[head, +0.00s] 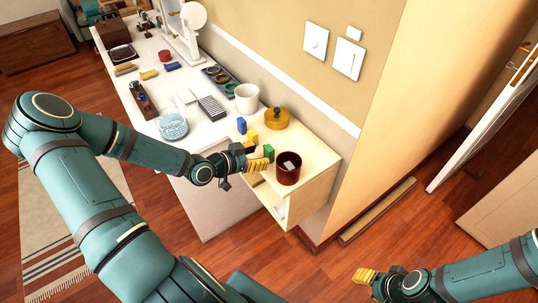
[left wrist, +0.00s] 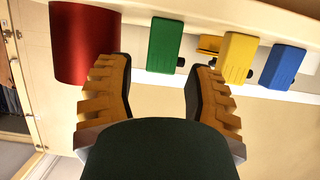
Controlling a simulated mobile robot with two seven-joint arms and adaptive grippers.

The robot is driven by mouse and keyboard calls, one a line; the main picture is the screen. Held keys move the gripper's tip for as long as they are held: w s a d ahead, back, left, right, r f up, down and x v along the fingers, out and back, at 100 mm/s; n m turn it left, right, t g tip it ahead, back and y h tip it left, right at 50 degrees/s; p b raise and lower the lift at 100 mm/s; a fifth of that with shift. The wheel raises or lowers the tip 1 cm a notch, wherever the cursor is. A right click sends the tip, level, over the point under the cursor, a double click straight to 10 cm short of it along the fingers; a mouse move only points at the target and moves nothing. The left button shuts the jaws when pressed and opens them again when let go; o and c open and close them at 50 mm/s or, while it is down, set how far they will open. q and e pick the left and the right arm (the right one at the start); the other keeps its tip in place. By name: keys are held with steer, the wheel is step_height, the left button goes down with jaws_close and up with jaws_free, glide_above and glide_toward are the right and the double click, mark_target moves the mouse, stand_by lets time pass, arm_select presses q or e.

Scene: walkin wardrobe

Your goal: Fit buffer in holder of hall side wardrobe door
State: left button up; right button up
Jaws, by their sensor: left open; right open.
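Green block (head: 268,152), yellow block (head: 251,137) and blue block (head: 241,125) stand in a row on the cabinet top; I cannot tell which, if any, is the buffer. In the left wrist view they are green (left wrist: 164,45), yellow (left wrist: 236,58) and blue (left wrist: 284,68). My left gripper (head: 258,164) is open and empty at the cabinet edge, its fingertips (left wrist: 157,72) on either side of the green block in the picture, without visible contact. My right gripper (head: 366,275) is open and empty above the floor. The white door (head: 480,110) stands at right; no holder can be made out.
A dark red cup (head: 289,170) with something pale inside stands close to the left gripper. A yellow lidded pot (head: 276,118) and white mug (head: 247,97) are behind. The wall (head: 400,90) borders the cabinet. Floor before the door is open, with a low strip (head: 377,210).

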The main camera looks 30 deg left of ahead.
mark_target(266, 151)
arm_select(q)
steer(key=x, duration=0.2)
steer(key=b+x, duration=0.1)
steer(key=x, duration=0.1)
steer(key=shift+w+r, duration=0.1)
steer(key=shift+w, duration=0.35)
steer(key=shift+d, duration=0.1)
steer(key=c, duration=0.9)
step_height(266, 151, up, 9)
steer(key=p, duration=0.2)
steer(key=shift+r+p, duration=0.15)
steer(key=shift+p, duration=0.25)
steer(key=shift+r, duration=0.4)
